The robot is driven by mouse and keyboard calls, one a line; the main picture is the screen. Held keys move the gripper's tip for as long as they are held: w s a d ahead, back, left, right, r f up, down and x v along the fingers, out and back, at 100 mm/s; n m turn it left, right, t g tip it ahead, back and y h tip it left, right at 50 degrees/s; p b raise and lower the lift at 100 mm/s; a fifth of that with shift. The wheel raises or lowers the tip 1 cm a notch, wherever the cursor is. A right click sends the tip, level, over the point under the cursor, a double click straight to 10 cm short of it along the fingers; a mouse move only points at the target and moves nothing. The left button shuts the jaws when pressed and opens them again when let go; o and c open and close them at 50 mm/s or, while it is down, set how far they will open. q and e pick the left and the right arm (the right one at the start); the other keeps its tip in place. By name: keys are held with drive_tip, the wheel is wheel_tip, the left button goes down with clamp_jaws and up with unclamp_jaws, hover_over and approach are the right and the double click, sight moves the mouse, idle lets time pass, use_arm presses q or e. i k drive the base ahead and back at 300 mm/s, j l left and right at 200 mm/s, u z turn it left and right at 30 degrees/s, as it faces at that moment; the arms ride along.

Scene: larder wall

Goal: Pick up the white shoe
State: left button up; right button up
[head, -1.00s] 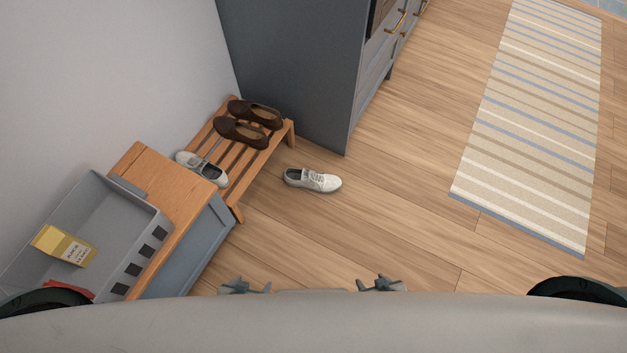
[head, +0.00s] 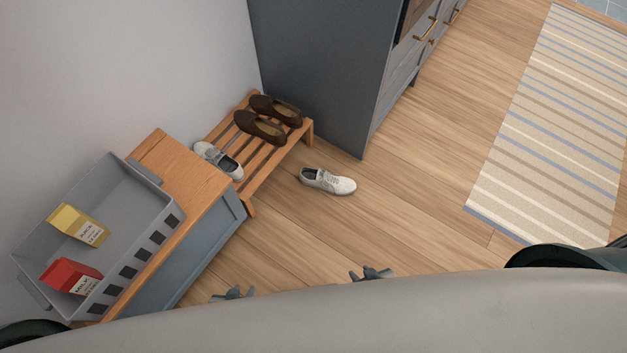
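One white shoe (head: 328,181) lies on the wooden floor, right of the shoe rack and near the corner of the tall grey cabinet. A second white shoe (head: 218,160) sits on the left end of the slatted wooden shoe rack (head: 262,165). My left gripper (head: 233,293) and my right gripper (head: 372,273) show only as small grey tips above the edge of my own body at the bottom. Both are well below the shoes in the picture and touch neither. Whether their fingers are open or shut is too small to tell.
Two brown shoes (head: 268,120) stand on the rack. A grey crate (head: 137,253) with a yellow box (head: 80,225) and a red box (head: 72,276) stands on a wood-topped cabinet (head: 186,180). A tall grey cabinet (head: 320,70) stands behind. Floor right of the shoe is clear up to a striped rug (head: 550,140).

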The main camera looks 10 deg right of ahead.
sight(340, 185)
drive_tip(key=i+l+u, duration=0.1)
drive_tip(key=l+u, duration=0.5)
drive_tip(key=l, duration=0.2)
drive_tip(key=l+u, duration=0.2)
drive_tip(key=l, duration=0.75)
drive_tip(key=k+l+u, duration=0.2)
drive_tip(key=l, duration=1.75)
drive_tip(key=k+l, duration=0.1)
drive_tip(key=l, duration=0.9)
drive_tip(key=l+u, duration=0.1)
drive_tip(key=l, duration=0.85)
drive_tip(key=k, duration=0.05)
